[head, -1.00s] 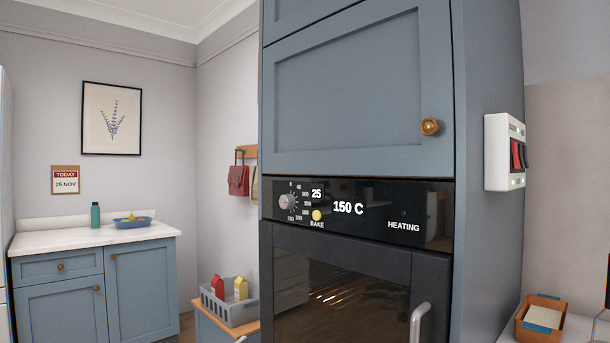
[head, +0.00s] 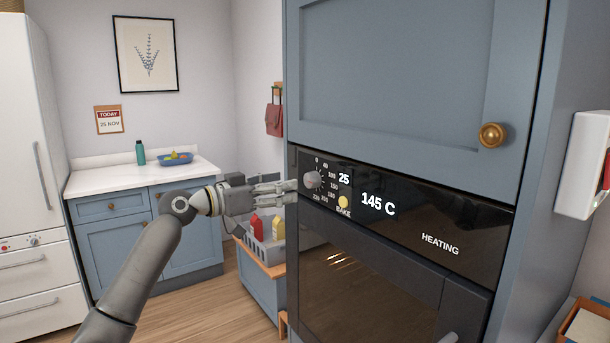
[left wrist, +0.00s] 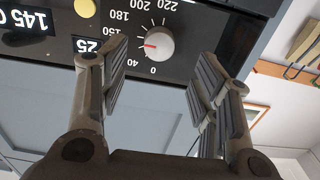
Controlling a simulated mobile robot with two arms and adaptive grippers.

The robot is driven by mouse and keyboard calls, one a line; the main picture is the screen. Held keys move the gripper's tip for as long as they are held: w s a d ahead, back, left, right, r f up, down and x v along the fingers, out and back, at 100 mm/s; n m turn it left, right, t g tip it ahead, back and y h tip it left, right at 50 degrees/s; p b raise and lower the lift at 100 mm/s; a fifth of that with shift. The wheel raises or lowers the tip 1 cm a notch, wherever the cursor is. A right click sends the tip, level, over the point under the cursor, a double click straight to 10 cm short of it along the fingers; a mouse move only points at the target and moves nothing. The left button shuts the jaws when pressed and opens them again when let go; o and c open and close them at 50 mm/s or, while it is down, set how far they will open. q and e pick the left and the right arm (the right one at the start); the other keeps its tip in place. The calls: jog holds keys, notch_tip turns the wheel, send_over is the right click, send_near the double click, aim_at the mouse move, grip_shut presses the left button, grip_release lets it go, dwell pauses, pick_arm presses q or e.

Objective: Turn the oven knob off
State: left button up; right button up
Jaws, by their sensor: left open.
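The oven knob (head: 312,180) is a small grey dial on the black oven panel (head: 468,222). In the left wrist view the knob (left wrist: 158,45) appears upside down. Its red mark points between 40 and 150, away from 0. The panel shows 25, 145 C, BAKE with a lit yellow lamp (head: 343,203), and HEATING. My left gripper (head: 289,191) is open just left of the knob in the head view. In the left wrist view its fingers lie either side of the knob, with no contact visible. My right gripper is not in view.
A blue cupboard door with a brass knob (head: 493,135) is above the oven. A grey crate (head: 262,246) with cartons stands below my left gripper. A white switch box (head: 585,165) is at the right. The wooden floor at lower left is clear.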

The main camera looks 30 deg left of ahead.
aim_at(308, 182)
pick_arm(q)
jog(key=p+x, duration=0.1)
jog(key=x, duration=0.4)
jog(key=shift+w+r+p, duration=0.15)
jog(key=shift+p, duration=0.2)
jog(key=shift+x, duration=0.8)
jog(key=c, duration=1)
jog(key=shift+c, duration=0.2)
